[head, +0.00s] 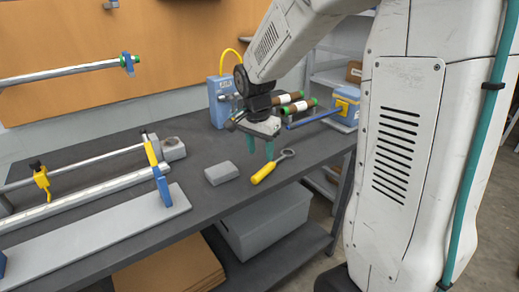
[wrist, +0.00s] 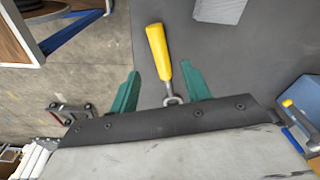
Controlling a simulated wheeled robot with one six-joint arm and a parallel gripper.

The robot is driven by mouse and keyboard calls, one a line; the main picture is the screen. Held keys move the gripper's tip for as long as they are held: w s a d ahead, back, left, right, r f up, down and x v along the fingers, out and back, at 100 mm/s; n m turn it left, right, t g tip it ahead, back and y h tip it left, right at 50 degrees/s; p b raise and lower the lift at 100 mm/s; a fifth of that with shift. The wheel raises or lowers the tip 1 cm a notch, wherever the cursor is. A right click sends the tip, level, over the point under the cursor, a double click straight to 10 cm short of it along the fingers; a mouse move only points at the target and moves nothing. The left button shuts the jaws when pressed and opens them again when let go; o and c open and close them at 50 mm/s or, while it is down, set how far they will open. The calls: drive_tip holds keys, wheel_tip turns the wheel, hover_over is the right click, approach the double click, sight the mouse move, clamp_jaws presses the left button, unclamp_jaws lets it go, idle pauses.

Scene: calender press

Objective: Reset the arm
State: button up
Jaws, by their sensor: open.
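My gripper (head: 260,145) hangs from my arm above the dark workbench (head: 130,246), with its two green fingers pointing down. In the wrist view my gripper (wrist: 161,90) has its fingers spread apart, with nothing held between them. A wrench with a yellow handle (head: 264,172) lies on the bench just below and right of the fingers. In the wrist view the yellow-handled wrench (wrist: 158,50) shows between and beyond the fingertips, and part of its metal end is hidden by my gripper body.
A grey block (head: 221,173) lies left of the wrench. A roller fixture (head: 90,192) fills the bench's left side. A blue box (head: 221,101), brown rolls (head: 296,108) and a blue-yellow case (head: 345,105) stand behind. A grey bin (head: 265,222) sits below.

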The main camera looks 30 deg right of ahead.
idle(0.3)
drive_tip(key=shift+s+n, duration=0.15)
drive_tip(key=shift+n, duration=0.35)
drive_tip(key=s+a+r+n, duration=0.3)
drive_tip(key=s+n, duration=0.1)
drive_tip(key=s, duration=0.4)
drive_tip(key=s+a+r+n, duration=0.3)
drive_tip(key=s+n, duration=0.1)
drive_tip(key=s, duration=0.4)
drive_tip(key=s+a+r+n+t+y, duration=0.1)
drive_tip(key=s+a+n, duration=0.3)
drive_tip(key=s, duration=0.4)
drive_tip(key=shift+s+r+n, duration=0.25)
drive_tip(key=shift+r+n, duration=0.35)
drive_tip(key=shift+r, duration=0.3)
